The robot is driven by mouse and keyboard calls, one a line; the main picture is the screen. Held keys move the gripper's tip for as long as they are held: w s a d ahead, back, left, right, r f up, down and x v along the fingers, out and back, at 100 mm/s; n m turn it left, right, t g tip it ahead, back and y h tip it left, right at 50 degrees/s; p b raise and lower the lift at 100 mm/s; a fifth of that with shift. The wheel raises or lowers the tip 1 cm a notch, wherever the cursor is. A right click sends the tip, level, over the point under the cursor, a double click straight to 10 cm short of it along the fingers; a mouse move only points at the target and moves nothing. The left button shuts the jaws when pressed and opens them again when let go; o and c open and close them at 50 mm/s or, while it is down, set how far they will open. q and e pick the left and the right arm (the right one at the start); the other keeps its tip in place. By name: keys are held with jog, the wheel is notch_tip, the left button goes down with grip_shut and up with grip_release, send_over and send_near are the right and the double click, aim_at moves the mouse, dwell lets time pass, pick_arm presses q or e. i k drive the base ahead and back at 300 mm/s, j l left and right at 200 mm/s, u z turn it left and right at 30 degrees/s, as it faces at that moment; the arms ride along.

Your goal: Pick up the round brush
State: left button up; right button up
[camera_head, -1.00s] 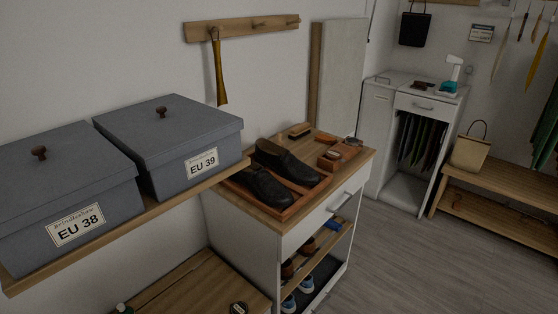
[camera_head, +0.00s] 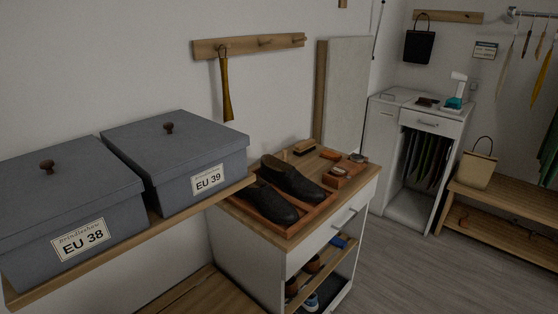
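A brush with a wooden back (camera_head: 304,146) lies at the back of the cabinet top, behind the black shoes. Small brown items (camera_head: 337,171) lie in and around a low wooden tray at the right of the cabinet top, with a small dark round-looking item (camera_head: 357,158) near the far right edge. I cannot tell at this size which of these is the round brush. Neither of my grippers is in view.
Black shoes (camera_head: 291,178) sit in a wooden tray on the white cabinet (camera_head: 245,250). Grey boxes (camera_head: 179,160) stand on a shelf at left, near the cabinet. A white unit (camera_head: 384,150) and wooden bench (camera_head: 496,204) stand farther right. Grey floor (camera_head: 402,265) is open at lower right.

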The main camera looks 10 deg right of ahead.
aim_at(284, 158)
jog(key=i+l+u, duration=0.1)
jog(key=u, duration=0.35)
jog(key=l+u, duration=0.65)
jog(key=u, duration=0.25)
